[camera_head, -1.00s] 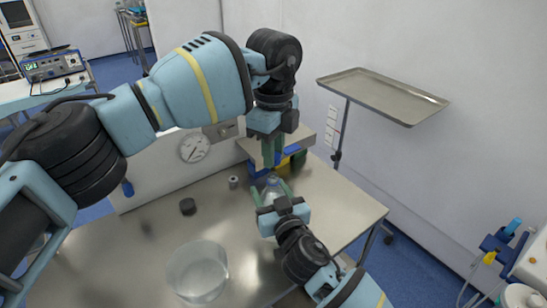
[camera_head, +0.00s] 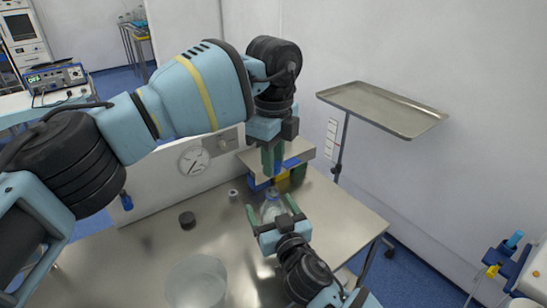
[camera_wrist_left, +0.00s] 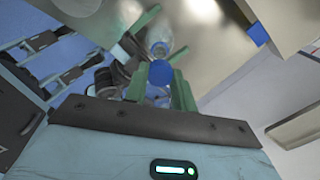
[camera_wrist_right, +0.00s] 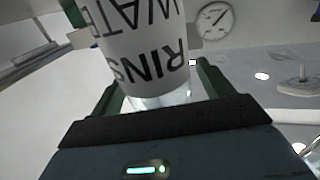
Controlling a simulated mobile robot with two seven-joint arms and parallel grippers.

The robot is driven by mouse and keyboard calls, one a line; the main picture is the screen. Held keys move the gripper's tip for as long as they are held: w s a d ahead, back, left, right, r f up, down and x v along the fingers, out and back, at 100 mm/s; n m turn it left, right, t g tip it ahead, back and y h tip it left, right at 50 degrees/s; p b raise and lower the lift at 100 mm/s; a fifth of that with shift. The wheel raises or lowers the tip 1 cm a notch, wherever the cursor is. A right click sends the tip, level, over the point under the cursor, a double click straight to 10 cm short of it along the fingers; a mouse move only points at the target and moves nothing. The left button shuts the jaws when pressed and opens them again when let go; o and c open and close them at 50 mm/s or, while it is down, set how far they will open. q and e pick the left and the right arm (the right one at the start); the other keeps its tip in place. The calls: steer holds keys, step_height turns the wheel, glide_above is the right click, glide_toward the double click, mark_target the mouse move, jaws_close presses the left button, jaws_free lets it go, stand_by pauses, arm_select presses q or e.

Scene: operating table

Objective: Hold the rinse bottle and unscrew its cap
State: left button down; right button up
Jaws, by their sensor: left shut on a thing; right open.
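The clear rinse bottle (camera_head: 271,209) is upright at the table's middle; its lettered label (camera_wrist_right: 150,50) fills the upper right wrist view. My right gripper (camera_head: 272,210) is open, with its fingers on either side of the bottle and gaps showing in the head view. My left gripper (camera_head: 273,163) points down above the bottle. In the left wrist view it is shut on the blue cap (camera_wrist_left: 160,73). The cap is apart from the bottle (camera_wrist_left: 159,38) below it.
The steel table (camera_head: 330,225) also holds a dark round puck (camera_head: 187,220), a small grey cylinder (camera_head: 233,194) and a clear bowl (camera_head: 196,284). A tray on a stand (camera_head: 380,107) is at right.

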arm_select(q)
steer(key=shift+f, duration=0.6)
steer(key=shift+f+b, duration=0.2)
steer(key=shift+b, duration=0.1)
arm_select(e)
steer(key=v, duration=1.1)
steer(key=shift+s+d, duration=0.1)
steer(key=shift+s, duration=0.05)
